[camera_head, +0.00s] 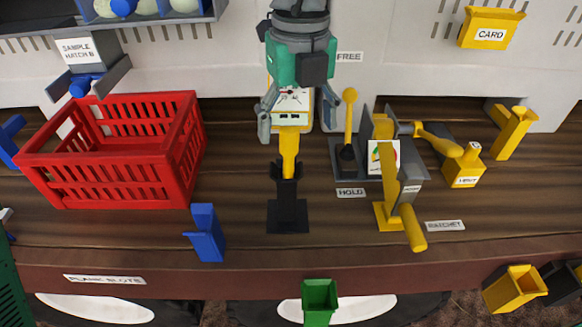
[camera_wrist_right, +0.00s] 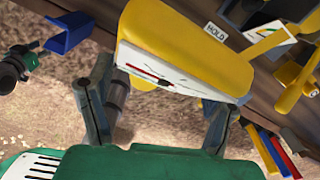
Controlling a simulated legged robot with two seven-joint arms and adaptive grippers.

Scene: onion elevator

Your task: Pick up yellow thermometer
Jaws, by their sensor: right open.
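The yellow thermometer (camera_head: 289,148) stands upright in a black holder (camera_head: 287,205) on the brown bench, with its white dial face towards the top. My right gripper (camera_head: 296,124) comes down from the top of the head view, and its two grey fingers are open on either side of the white face. In the right wrist view the thermometer (camera_wrist_right: 190,40) shows as a large yellow body with a white face, lying between and beyond the spread fingers (camera_wrist_right: 158,118). I cannot tell whether either finger touches it. My left gripper is not in view.
A red crate (camera_head: 105,175) stands at left and a blue bracket (camera_head: 207,232) near the front. Right of the thermometer are a grey HOLD stand (camera_head: 346,172), a yellow RATCHET lever (camera_head: 391,190) and other yellow fixtures. A green bin (camera_head: 319,300) sits at the front edge.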

